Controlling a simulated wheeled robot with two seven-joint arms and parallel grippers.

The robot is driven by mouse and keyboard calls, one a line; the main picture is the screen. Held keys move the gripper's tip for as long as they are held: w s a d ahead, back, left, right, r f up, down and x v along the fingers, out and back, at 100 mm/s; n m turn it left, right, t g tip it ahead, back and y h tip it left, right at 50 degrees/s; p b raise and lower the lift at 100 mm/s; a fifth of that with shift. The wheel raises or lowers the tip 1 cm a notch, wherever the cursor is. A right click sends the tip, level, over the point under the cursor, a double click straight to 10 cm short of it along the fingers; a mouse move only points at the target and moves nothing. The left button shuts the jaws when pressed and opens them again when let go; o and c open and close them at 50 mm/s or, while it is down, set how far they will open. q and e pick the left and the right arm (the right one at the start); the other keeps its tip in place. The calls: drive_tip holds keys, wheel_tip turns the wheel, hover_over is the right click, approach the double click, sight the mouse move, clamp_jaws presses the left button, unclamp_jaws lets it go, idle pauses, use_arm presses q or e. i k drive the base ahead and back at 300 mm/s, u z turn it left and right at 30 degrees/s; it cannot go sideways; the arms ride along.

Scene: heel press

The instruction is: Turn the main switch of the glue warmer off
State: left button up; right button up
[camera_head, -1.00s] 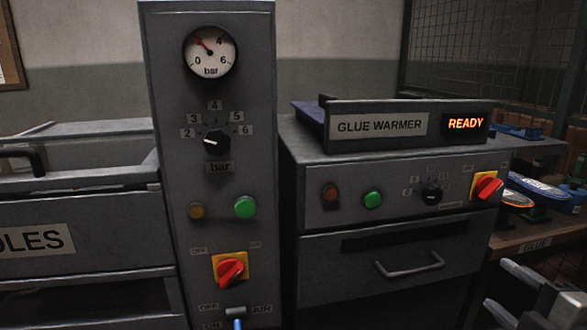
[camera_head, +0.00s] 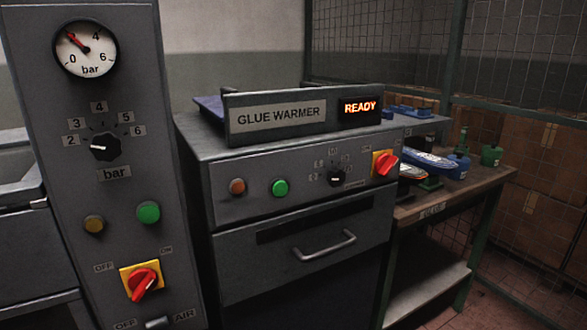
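The glue warmer (camera_head: 225,165) is a grey cabinet in the middle of the head view, with a "GLUE WARMER" sign (camera_head: 282,114) and a lit "READY" display (camera_head: 360,107) on top. Its main switch (camera_head: 385,163) is a red rotary handle on a yellow plate at the right end of the front panel. The handle sits tilted; the labels beside it are too small to read. Neither of my grippers is in view.
A grey press column (camera_head: 75,200) stands close at left, with a gauge (camera_head: 86,48) and a similar red switch (camera_head: 142,282) on yellow. A drawer handle (camera_head: 324,247) juts from the warmer. A wooden bench (camera_head: 470,188) with shoe parts and a mesh fence stand at right.

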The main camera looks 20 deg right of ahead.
sight(385, 163)
drive_tip(key=z, duration=3.1)
drive_tip(key=k, duration=0.55)
drive_tip(key=u, duration=1.5)
drive_tip(key=i, duration=1)
drive_tip(key=z, duration=0.05)
